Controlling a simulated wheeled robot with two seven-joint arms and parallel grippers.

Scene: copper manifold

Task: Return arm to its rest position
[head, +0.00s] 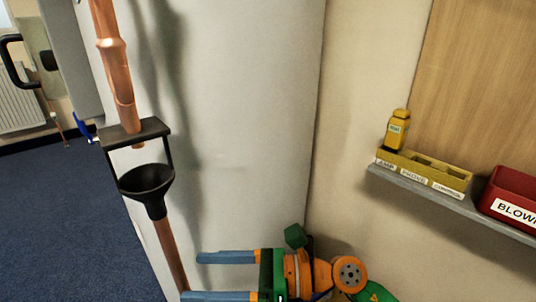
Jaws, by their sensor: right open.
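My right gripper (226,276) is at the bottom middle of the head view, with its two blue-grey fingers spread apart and pointing left. Nothing is between the fingers. The copper pipe (112,65) runs down at the upper left into a dark bracket (150,131). Below it, a black funnel (147,184) sits on top of a lower copper pipe (170,250). The fingertips are close to this lower pipe in the picture; I cannot tell whether they touch it. My left gripper is not in view.
A grey shelf (430,194) on the right wall holds a yellow labelled tray (440,176) with a yellow device (397,130) in it, and a red bin (515,195). A pale panel (240,120) stands behind the gripper. Blue carpet (60,220) is open at left.

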